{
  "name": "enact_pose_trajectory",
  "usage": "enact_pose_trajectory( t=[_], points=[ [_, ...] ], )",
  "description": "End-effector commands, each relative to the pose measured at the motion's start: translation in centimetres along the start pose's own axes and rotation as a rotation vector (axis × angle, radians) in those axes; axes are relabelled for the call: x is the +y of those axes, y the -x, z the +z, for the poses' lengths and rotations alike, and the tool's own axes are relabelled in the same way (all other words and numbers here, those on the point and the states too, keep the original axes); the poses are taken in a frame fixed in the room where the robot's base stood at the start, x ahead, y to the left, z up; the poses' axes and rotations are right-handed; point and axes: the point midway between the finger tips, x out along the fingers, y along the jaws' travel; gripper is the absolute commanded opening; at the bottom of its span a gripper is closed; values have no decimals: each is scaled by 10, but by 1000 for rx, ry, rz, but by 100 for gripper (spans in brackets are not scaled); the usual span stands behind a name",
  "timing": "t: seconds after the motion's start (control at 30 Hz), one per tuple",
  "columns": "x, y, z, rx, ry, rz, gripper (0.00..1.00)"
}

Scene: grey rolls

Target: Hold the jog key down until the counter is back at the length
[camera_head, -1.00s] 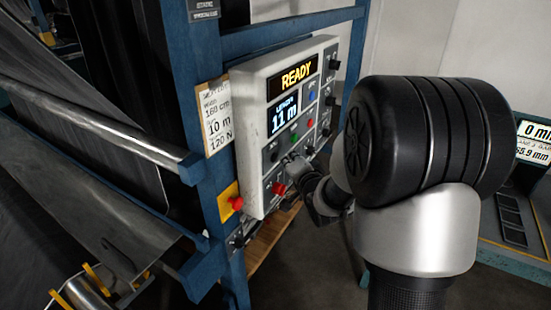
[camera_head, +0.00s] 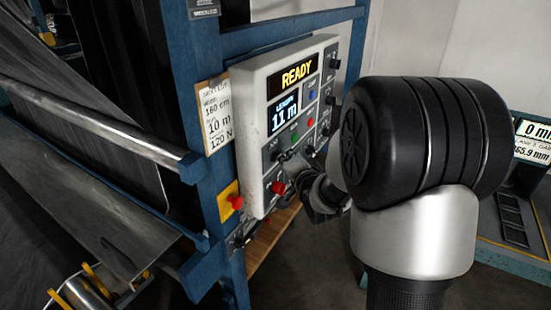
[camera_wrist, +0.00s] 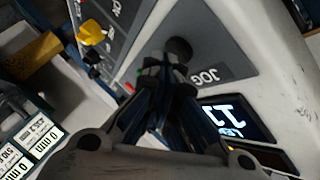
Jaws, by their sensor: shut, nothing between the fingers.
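The control panel (camera_head: 256,135) shows READY on its upper display (camera_head: 298,72). The counter (camera_head: 285,114) reads 11 m, and 11 also shows upside down in the wrist view (camera_wrist: 232,120). The jog key (camera_wrist: 180,47) is a round black button beside the JOG label (camera_wrist: 204,73). My gripper (camera_wrist: 166,63) is shut and empty, its tips right by the key and covering part of its near side. I cannot tell whether they touch it. In the head view my gripper (camera_head: 286,158) is at the panel's lower part, partly hidden by my arm.
A card (camera_head: 216,115) left of the panel lists 160 cm, 10 m and 120 N. A red button on a yellow plate (camera_head: 228,203) sits below it. A yellow knob (camera_wrist: 91,32) and other controls are near my gripper. A blue frame (camera_head: 198,130) stands at left.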

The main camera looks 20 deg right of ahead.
Motion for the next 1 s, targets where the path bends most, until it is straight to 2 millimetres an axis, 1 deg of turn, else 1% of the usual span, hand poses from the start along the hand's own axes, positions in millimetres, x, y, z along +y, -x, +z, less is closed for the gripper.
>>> enact_pose_trajectory(
  t=[1.0],
  points=[
    [-5,-6,4,0,1,-1,0]
  ],
)
